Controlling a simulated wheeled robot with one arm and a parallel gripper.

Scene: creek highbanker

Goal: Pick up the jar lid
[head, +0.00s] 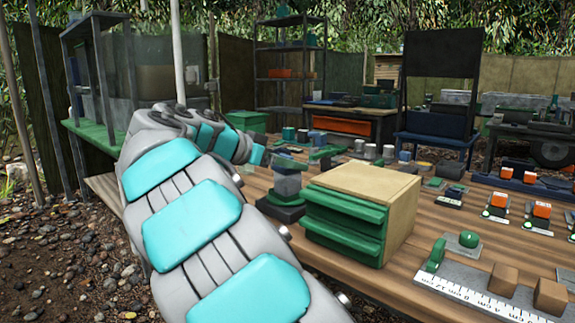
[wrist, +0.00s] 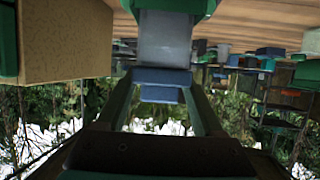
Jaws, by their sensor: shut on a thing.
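In the wrist view, which is upside down, my gripper (wrist: 163,72) has its two dark fingers closed on the sides of a flat blue piece (wrist: 162,77), which looks like the jar lid. A translucent grey jar-like body (wrist: 165,42) stands right beyond it, with a green part (wrist: 180,6) at its far end. I cannot tell whether lid and body touch. In the head view the jar-like body (head: 287,184) stands on a dark base (head: 281,209) left of the drawer box. My fingers and the lid are hard to make out there.
A wooden box with green drawers (head: 345,222) stands close to the right of the jar; it also shows in the wrist view (wrist: 65,45). Small blocks and parts crowd the workbench (head: 420,255) behind and to the right. A ruler (head: 480,298) lies at the front right.

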